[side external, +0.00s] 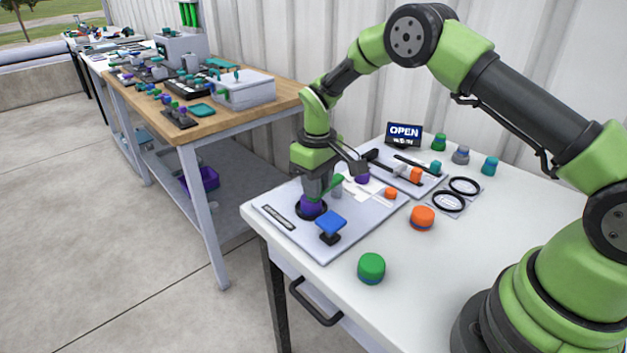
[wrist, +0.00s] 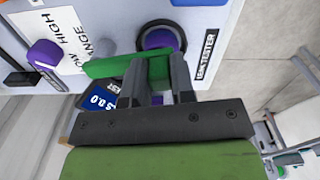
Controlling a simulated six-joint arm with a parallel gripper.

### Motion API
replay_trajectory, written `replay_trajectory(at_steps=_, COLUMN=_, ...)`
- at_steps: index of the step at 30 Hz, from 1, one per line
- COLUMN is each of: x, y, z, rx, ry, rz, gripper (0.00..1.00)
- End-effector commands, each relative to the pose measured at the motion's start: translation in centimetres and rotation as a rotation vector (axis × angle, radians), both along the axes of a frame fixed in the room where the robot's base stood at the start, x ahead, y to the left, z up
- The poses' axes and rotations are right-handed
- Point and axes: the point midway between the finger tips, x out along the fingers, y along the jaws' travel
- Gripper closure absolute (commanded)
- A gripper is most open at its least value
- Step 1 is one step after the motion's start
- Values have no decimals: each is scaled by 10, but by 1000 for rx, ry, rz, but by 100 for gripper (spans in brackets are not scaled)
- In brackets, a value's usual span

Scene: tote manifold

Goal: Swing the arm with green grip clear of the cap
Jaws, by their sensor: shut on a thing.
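The tester panel (side external: 355,225) lies on the white table. A purple cap (side external: 312,208) sits in a black ring near its left end; it also shows in the wrist view (wrist: 160,38). The green grip (wrist: 125,68) is a flat bar beside the cap, its end close to the ring; in the side view (side external: 331,185) it points up and right from the cap. My gripper (wrist: 155,85) points down and is shut on the green grip at its end near the cap. The fingers hide part of the grip and its mount.
A blue square-topped handle (side external: 331,222) stands just in front of the cap. A purple knob (wrist: 45,53) sits by the range print. Orange (side external: 422,217) and green (side external: 371,267) round pieces stand nearby. An OPEN sign (side external: 404,135) is behind. The table's right side is fairly clear.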

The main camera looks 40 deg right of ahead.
Motion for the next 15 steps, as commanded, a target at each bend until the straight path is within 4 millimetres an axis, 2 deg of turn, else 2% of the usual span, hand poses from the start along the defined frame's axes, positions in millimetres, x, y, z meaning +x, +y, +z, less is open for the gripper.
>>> replay_trajectory(at_steps=15, x=-32, y=-15, z=1, rx=1, ry=0, rz=466, gripper=100)
